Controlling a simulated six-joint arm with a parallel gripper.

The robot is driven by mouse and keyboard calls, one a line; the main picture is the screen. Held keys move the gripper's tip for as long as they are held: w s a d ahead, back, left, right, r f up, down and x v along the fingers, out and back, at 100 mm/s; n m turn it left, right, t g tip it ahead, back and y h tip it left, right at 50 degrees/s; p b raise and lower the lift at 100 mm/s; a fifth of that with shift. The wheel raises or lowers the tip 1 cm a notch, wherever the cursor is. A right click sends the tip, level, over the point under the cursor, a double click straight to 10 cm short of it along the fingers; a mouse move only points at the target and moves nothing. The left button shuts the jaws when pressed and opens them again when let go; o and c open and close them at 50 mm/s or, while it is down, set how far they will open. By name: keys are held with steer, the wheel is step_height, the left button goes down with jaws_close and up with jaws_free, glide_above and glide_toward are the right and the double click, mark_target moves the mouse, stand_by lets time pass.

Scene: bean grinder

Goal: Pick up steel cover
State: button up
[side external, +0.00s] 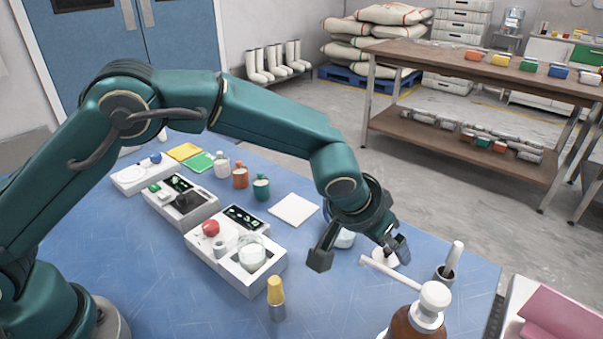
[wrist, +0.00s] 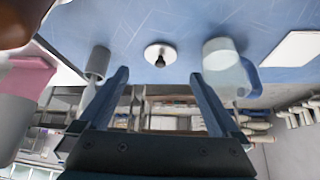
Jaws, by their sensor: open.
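The steel cover (wrist: 151,50), a small round pale disc with a dark knob, lies on the blue table in the wrist view. It appears between and beyond the two fingertips of my gripper (wrist: 160,76). In the side external view a pale disc (side external: 385,259), which looks like the cover, sits by the right finger and is partly hidden by it. My gripper (side external: 360,255) is open, with nothing between its fingers, and hangs low over the table. The exact gap between the fingers and the cover cannot be told.
A pale cup with a blue handle (wrist: 222,62) stands right of the cover in the wrist view, and a grey cylinder (wrist: 98,62) stands left. A brown bottle with a white pump (side external: 417,318) stands near the front edge. A white grinder-like unit (side external: 225,262) stands left of my gripper.

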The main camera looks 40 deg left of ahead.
mark_target(387, 251)
steer(key=shift+x, duration=2.7)
steer(key=shift+r, duration=0.1)
steer(key=c, duration=1.4)
